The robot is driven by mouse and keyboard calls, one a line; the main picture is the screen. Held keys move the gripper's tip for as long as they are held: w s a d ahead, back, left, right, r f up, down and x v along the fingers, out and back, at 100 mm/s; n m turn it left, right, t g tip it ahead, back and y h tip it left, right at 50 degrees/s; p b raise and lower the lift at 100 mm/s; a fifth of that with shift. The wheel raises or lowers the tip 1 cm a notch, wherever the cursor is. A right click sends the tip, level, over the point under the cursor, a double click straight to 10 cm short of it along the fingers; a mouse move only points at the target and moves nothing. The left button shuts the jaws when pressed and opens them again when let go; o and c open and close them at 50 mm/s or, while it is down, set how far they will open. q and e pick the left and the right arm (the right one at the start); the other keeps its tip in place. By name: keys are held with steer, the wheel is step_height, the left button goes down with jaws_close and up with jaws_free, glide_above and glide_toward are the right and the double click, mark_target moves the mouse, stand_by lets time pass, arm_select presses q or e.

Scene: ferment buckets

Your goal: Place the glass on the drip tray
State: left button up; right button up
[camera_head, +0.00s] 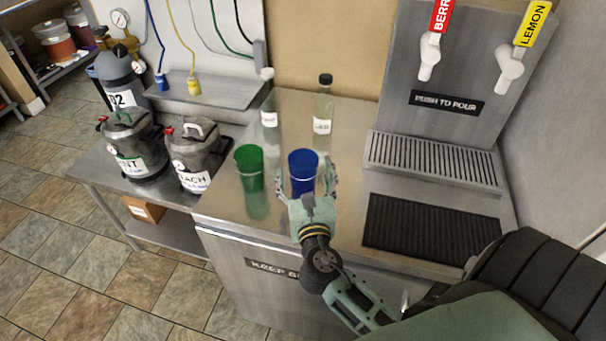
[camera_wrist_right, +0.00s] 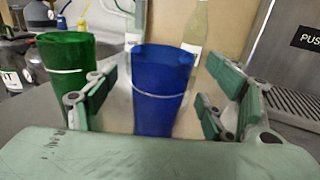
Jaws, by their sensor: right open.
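A blue glass (camera_head: 303,160) stands upright on the steel counter; it also shows in the right wrist view (camera_wrist_right: 160,85). A green glass (camera_head: 249,165) stands to its left, also in the wrist view (camera_wrist_right: 66,75). My right gripper (camera_head: 308,188) is open, its fingers on either side of the blue glass. In the wrist view the blue glass appears between the open fingers, with no clear contact. The drip tray (camera_head: 432,160), a slotted metal grate, lies to the right below the taps and is empty. My left gripper is not in view.
Two clear bottles (camera_head: 270,115) (camera_head: 323,115) stand behind the glasses. A black ribbed mat (camera_head: 430,228) lies in front of the drip tray. Two taps, berry (camera_head: 430,55) and lemon (camera_head: 510,68), hang above the tray. Kegs (camera_head: 195,158) stand on a lower bench at left.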

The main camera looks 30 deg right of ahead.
steer(key=x, duration=0.3)
steer(key=shift+f, duration=0.15)
steer(key=shift+s+a, duration=0.1)
steer(key=shift+s, duration=0.05)
steer(key=shift+c, duration=0.6)
steer(key=c, duration=1.3)
